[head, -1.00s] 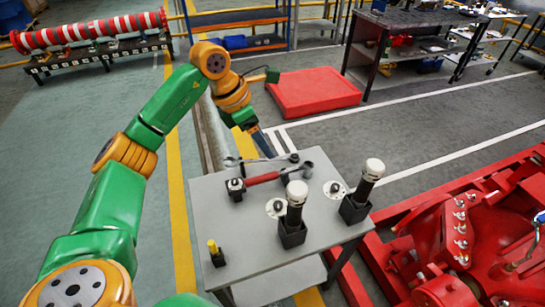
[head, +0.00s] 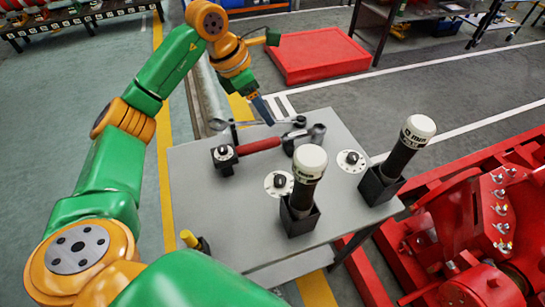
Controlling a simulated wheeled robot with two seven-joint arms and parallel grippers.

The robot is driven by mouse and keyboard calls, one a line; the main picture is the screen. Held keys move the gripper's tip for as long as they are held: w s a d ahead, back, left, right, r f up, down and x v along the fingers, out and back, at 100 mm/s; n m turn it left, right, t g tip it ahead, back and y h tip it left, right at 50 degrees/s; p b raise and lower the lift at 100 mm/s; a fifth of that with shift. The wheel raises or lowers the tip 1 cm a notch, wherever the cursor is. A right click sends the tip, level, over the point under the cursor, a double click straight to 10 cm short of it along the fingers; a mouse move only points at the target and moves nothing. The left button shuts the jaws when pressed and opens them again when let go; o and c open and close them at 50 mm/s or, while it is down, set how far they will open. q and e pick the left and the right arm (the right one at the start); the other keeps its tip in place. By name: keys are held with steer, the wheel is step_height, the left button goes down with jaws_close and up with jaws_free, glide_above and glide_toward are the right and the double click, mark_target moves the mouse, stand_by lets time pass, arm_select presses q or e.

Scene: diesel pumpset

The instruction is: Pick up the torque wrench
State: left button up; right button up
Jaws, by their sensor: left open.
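A red-handled tool (head: 259,146), which looks like the torque wrench, lies near the far edge of the grey table (head: 215,205). Its left end is at a small black block with a white dial (head: 224,158), and a dark round head is at its right end. A silver spanner (head: 255,123) lies just behind it. My left gripper (head: 263,111) is open, pointing down at the table's far edge by the spanner, apart from the red handle. Its fingers show edge-on, with no object seen between them. My right gripper is not in view.
Two black tools with white caps (head: 310,162) (head: 418,131) stand upright in black holders on the table. A yellow-topped piece (head: 189,239) is at the near left corner. Red machinery (head: 480,225) is at the right. A red platform (head: 318,54) lies behind on the floor.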

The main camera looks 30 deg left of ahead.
mark_target(270, 139)
arm_select(q)
step_height(270, 139, down, 8)
steer(key=b, duration=0.5)
steer(key=shift+w+r, duration=0.1)
steer(key=shift+r, duration=0.05)
steer(key=shift+w+d+f, duration=0.15)
steer(key=shift+d+f, duration=0.05)
steer(key=shift+f, duration=0.25)
steer(key=p+x, duration=0.1)
steer(key=x, duration=0.4)
steer(key=shift+w+f, duration=0.15)
steer(key=shift+f, duration=0.15)
steer(key=shift+a, duration=0.1)
jaws_close()
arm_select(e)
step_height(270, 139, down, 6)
arm_select(q)
steer(key=shift+r, duration=0.1)
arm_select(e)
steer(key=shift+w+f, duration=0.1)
